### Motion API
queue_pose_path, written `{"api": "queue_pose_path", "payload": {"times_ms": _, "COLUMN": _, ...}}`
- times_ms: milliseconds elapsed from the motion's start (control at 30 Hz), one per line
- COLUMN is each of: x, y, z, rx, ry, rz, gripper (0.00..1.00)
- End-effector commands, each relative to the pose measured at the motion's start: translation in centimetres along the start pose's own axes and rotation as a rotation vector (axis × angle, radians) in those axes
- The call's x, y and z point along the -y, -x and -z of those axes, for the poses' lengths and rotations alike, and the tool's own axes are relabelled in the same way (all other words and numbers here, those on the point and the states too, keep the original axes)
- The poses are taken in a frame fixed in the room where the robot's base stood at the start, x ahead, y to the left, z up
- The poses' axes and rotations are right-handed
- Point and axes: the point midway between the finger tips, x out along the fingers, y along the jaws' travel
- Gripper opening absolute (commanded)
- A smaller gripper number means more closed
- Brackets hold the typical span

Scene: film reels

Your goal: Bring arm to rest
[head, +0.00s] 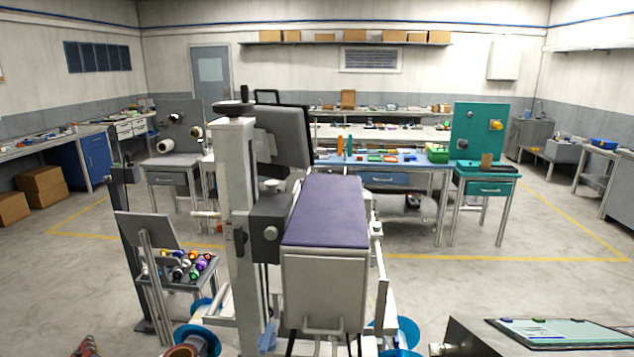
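My arm and my gripper do not show clearly in the head view, so I cannot see whether the gripper holds anything. A blue reel (207,338) shows low at the left of centre, partly cut off by the frame's bottom edge. More blue round shapes (408,332) show low at the right of centre, partly hidden.
A tall pale column (238,220) and a purple-topped box (326,212) stand close in front. A blue bench (425,165) and a teal stand (488,185) are behind. Boxes (42,188) lie at the left. Open floor (540,262) shows at the right.

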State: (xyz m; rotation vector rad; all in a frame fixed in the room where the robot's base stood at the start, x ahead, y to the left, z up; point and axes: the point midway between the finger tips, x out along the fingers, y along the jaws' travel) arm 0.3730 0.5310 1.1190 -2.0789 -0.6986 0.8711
Motion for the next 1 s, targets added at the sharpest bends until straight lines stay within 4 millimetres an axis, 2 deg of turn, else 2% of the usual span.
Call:
{"api": "queue_pose_path", "payload": {"times_ms": 133, "x": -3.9, "y": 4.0, "z": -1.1, "rx": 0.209, "ry": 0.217, "rz": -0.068, "gripper": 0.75}}
{"api": "queue_pose_path", "payload": {"times_ms": 267, "x": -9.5, "y": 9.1, "z": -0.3, "rx": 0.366, "ry": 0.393, "rz": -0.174, "gripper": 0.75}}
{"api": "queue_pose_path", "payload": {"times_ms": 400, "x": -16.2, "y": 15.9, "z": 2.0, "rx": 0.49, "ry": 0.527, "rz": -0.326, "gripper": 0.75}}
{"api": "queue_pose_path", "payload": {"times_ms": 600, "x": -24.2, "y": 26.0, "z": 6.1, "rx": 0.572, "ry": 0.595, "rz": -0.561, "gripper": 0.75}}
{"api": "queue_pose_path", "payload": {"times_ms": 700, "x": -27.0, "y": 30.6, "z": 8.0, "rx": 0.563, "ry": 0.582, "rz": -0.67, "gripper": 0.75}}
{"api": "queue_pose_path", "payload": {"times_ms": 800, "x": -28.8, "y": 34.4, "z": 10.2, "rx": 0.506, "ry": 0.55, "rz": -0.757, "gripper": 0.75}}
{"api": "queue_pose_path", "payload": {"times_ms": 1000, "x": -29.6, "y": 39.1, "z": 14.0, "rx": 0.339, "ry": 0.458, "rz": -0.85, "gripper": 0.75}}
